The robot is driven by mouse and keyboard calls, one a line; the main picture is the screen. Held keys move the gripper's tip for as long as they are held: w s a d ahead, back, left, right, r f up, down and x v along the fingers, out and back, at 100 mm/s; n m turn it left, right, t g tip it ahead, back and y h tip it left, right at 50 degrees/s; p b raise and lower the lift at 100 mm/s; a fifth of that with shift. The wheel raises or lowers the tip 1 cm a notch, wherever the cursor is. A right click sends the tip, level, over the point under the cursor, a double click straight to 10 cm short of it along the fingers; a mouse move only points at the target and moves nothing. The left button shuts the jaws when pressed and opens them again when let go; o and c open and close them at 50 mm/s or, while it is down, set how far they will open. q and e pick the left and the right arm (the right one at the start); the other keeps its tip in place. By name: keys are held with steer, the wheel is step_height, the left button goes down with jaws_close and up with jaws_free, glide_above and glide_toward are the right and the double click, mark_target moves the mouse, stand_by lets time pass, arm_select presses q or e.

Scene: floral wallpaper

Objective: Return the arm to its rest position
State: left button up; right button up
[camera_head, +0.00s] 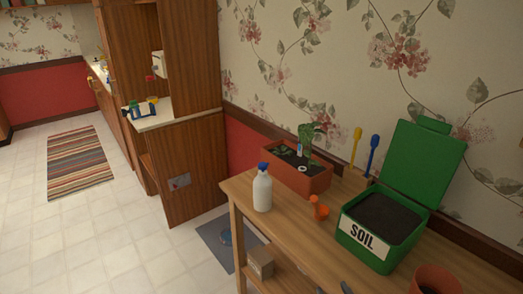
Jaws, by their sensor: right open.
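Only a small dark grey tip of my right gripper (346,287) shows at the bottom edge, in front of the wooden table (300,235). It is open, and most of it is out of the picture. I see nothing held in the part that shows. My left gripper is not in view.
On the table stand a white spray bottle with a blue top (262,190), a planter box (312,182), an orange item (319,208), a green soil bin with open lid (374,255) and a terracotta pot (436,282). A wooden cabinet (185,180) stands left.

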steer(key=s+d+f+g, duration=0.2)
steer(key=s+d+g, duration=0.1)
steer(key=s+g, duration=0.85)
steer(key=s+f, duration=0.2)
steer(key=f, duration=1.3)
steer(key=s+f, duration=0.2)
steer(key=f, duration=1.3)
steer(key=s+d+f, duration=0.1)
steer(key=s+f, duration=0.8)
steer(key=s+d+f+g, duration=0.1)
steer(key=s+d+f, duration=0.1)
steer(key=s+f, duration=0.7)
steer(key=shift+s+d+h, duration=0.25)
steer(key=shift+s+h, duration=0.15)
steer(key=shift+s, duration=0.3)
steer(key=shift+c, duration=0.2)
